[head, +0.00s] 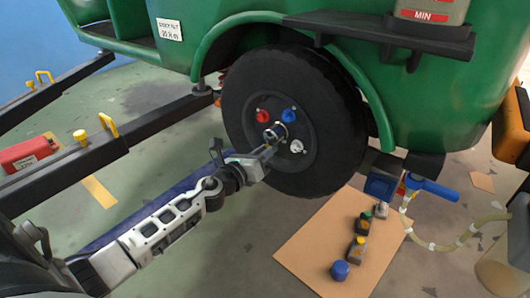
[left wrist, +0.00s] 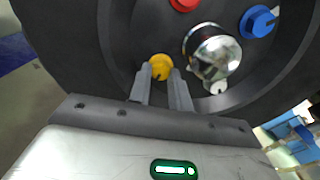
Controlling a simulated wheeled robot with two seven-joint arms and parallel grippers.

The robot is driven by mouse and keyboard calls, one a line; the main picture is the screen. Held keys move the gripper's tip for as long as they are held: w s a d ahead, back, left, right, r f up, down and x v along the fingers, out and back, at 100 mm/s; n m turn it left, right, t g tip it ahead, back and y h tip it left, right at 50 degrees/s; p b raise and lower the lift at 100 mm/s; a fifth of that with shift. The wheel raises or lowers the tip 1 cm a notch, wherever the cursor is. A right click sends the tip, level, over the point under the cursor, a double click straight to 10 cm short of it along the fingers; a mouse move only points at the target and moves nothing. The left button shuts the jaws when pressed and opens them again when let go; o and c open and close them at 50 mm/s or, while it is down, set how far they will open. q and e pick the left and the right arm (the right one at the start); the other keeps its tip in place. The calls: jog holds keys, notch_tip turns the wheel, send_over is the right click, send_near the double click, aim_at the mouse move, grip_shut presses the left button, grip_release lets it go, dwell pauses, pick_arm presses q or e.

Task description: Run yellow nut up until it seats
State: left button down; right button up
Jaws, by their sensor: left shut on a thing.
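The yellow nut (left wrist: 160,64) sits low on the wheel face in the left wrist view, between my left fingertips. My left gripper (left wrist: 159,76) is shut on it, pointing at the wheel. In the head view my left gripper (head: 267,150) reaches the lower hub area and the yellow nut is hidden there. The black wheel (head: 310,100) hangs under the green body. A red nut (head: 262,116), a blue nut (head: 288,115) and a white nut (head: 296,146) are around the chrome hub (head: 275,132). How deep the yellow nut sits cannot be told. My right gripper is not in view.
The chrome hub (left wrist: 212,50) stands out close right of my fingers. A green fender (head: 360,75) arches over the wheel. Dark lift arms (head: 150,120) extend at left.

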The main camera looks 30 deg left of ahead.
pick_arm(q)
jog(key=shift+s+f, duration=0.1)
jog(key=shift+f, duration=0.1)
jog(key=c, duration=1.6)
grip_release()
jog(key=o, duration=0.3)
jog(key=shift+r, duration=0.15)
jog(key=s, duration=0.5)
jog(key=s+a+b, duration=0.1)
jog(key=s, duration=1)
jog(key=shift+a, duration=0.15)
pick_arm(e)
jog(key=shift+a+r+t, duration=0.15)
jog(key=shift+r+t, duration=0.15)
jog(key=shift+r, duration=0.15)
